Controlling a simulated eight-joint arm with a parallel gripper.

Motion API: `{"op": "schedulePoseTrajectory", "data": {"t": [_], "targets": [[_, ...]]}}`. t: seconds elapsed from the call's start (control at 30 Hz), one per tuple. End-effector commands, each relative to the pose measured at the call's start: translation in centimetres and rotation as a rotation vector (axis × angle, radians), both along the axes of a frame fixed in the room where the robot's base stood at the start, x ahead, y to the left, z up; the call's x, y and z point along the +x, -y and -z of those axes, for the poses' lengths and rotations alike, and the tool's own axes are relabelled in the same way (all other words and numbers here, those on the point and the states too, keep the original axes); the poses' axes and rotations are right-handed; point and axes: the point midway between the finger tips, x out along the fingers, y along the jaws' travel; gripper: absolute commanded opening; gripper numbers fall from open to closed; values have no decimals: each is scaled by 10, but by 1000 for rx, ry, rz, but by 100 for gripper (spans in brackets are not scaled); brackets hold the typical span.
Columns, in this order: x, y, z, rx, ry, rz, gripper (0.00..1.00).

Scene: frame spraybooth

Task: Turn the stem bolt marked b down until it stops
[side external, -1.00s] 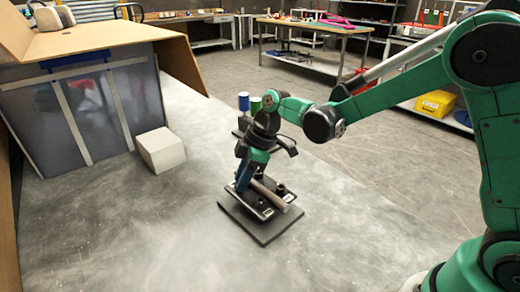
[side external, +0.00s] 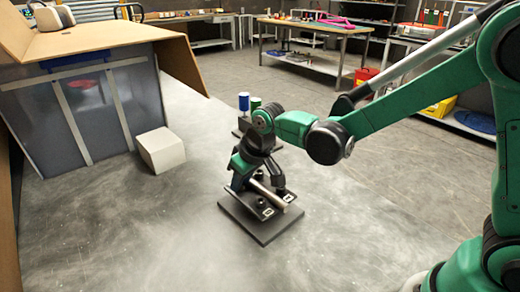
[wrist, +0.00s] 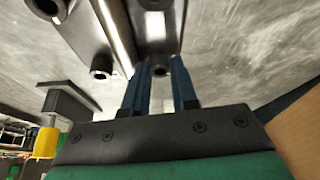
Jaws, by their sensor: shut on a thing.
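The black stem fixture with its silver tube (side external: 268,194) stands on a dark base plate (side external: 262,231) in the side external view. Two white labels (side external: 268,212) show near bolts on its front side, too small to read, so I cannot tell which bolt is b. My gripper (side external: 239,184) is at the fixture's left side, pointing down. In the wrist view the blue fingers of my gripper (wrist: 160,74) close around a dark round stem bolt (wrist: 160,68). More bolt heads, such as one at lower left (wrist: 100,67), and the silver tube (wrist: 117,32) show there.
A white block (side external: 161,150) lies left of the fixture. The cardboard booth (side external: 182,62) with grey panels is at the left. The grey table around the base plate is mostly clear.

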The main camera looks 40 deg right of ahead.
Motion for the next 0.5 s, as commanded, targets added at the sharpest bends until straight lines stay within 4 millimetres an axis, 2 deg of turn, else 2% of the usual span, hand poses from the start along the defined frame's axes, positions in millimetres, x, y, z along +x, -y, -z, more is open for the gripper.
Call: {"op": "schedulePoseTrajectory", "data": {"t": [0.5], "targets": [[0,-4,0,-3,-2,488,0]]}}
